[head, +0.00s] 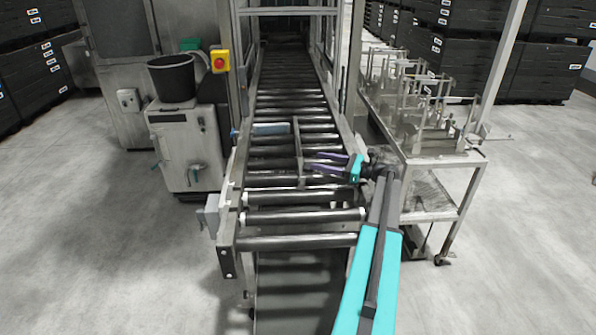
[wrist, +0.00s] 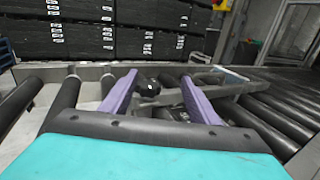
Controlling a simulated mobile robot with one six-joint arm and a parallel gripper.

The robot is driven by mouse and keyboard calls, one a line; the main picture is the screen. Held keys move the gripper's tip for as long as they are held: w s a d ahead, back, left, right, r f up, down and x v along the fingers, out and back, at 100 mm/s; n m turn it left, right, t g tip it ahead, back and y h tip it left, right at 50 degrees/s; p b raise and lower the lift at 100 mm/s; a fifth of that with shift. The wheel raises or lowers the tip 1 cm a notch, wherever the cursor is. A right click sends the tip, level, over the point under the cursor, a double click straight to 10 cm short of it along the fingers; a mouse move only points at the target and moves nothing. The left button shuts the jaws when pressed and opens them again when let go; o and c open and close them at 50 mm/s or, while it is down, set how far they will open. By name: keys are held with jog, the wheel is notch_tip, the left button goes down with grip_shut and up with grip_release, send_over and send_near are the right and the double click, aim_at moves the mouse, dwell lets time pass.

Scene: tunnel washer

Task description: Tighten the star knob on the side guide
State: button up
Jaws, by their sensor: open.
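The star knob (wrist: 151,87) is small and black. In the wrist view it shows in the gap between my two purple fingers, nearer the left one, with clear space on both sides. It sits at the metal side guide (wrist: 225,88), which runs over the rollers. In the head view the side guide (head: 298,140) is a thin bar along the conveyor; I cannot make out the knob there. My gripper (head: 309,164) is open and empty, reaching in from the right with its fingers at the guide. It also shows in the wrist view (wrist: 158,77). I see no finger touching the knob.
The roller conveyor (head: 300,216) runs back into the machine between metal side rails. A metal rack cart (head: 440,158) stands close on the right. A white cabinet (head: 185,150) with a black bucket (head: 172,78) stands left. Open floor (head: 100,240) lies on the left.

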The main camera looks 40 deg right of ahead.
jog(key=shift+w+a+f+n+y, duration=0.2)
jog(key=shift+a+f, duration=0.35)
jog(key=shift+a, duration=0.1)
jog(key=shift+w+a+f+n+y, duration=0.15)
jog(key=shift+a+f+n+y, duration=0.05)
jog(key=shift+a+f, duration=0.4)
jog(key=shift+w+r, duration=0.1)
jog(key=shift+w, duration=0.05)
jog(key=shift+w+a+p, duration=0.3)
jog(key=shift+w+a, duration=0.05)
jog(key=shift+w, duration=0.2)
jog(key=shift+p+x, duration=1.1)
jog(key=shift+x, duration=1.8)
jog(key=c, duration=1)
